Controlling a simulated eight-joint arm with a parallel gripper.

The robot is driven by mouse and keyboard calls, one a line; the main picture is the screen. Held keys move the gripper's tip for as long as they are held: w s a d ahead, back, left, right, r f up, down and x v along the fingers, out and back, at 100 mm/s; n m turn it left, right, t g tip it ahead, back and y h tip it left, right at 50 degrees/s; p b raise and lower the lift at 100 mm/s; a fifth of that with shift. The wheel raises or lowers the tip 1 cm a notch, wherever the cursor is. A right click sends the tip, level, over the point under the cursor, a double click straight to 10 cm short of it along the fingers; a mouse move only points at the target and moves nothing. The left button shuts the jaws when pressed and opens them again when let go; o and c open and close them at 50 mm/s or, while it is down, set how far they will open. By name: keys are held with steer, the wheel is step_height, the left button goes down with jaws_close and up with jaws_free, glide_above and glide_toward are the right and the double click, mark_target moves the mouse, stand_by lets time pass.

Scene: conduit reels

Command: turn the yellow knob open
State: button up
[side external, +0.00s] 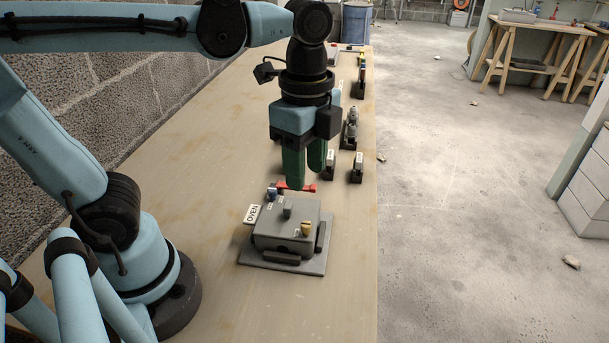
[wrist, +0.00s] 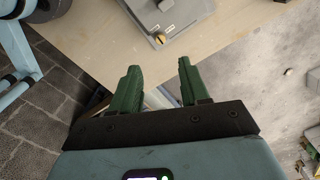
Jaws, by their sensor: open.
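The yellow knob (side external: 306,228) sits on the right front part of a grey box (side external: 275,236) on the bench. The box has a white label reading "OVEN" (side external: 252,213). In the wrist view the yellow knob (wrist: 159,38) is small, at the near corner of the box. My gripper (side external: 306,180) hangs above the far side of the box, pointing down, with its green fingers apart and nothing between them. In the wrist view the gripper (wrist: 158,67) is apart from the knob. How far the knob is turned is too small to tell.
Several small fittings stand behind along the bench's right edge. The bench (side external: 190,190) is clear left of the box.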

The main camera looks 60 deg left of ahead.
mark_target(306, 224)
step_height(306, 224, down, 11)
steer(key=shift+f, duration=0.15)
stand_by(0.5)
jaws_close()
